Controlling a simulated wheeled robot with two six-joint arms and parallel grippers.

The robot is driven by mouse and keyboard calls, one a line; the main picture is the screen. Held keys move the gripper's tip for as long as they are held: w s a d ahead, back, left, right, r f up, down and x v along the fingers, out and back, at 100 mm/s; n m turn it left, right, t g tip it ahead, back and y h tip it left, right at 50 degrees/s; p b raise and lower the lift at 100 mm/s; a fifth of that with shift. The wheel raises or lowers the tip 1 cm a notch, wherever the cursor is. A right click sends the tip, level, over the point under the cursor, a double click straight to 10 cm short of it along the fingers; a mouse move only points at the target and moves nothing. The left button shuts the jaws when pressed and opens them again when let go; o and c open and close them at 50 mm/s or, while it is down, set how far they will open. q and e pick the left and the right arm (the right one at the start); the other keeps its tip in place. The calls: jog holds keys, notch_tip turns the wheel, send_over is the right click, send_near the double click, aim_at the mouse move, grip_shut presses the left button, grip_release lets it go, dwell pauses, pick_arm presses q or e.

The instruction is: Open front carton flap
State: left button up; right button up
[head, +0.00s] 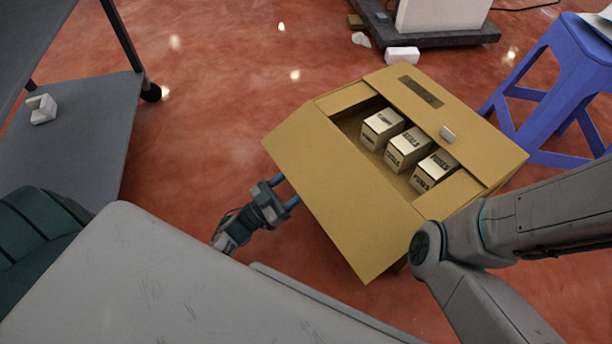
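The open cardboard carton (472,192) stands on the floor right of centre. Its front flap (345,195) is the broad panel on the near left side, leaning outward from the opening. The far flap (400,90) lies to the back right and has a dark strip on it. My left gripper (287,190) is at the outer edge of the front flap. Its two blue fingers are spread apart, with their tips at or just behind that edge; contact cannot be told. My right arm reaches in by the carton's near right corner, and its gripper is not visible.
Several small printed boxes (407,149) stand in the carton. A blue stool (560,90) stands at right. A grey shelf cart (75,140) is at left. Floor between cart and carton is clear.

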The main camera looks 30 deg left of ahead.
pick_arm(q)
jog(key=shift+b+x, duration=0.4)
jog(key=shift+x, duration=1.4)
grip_shut()
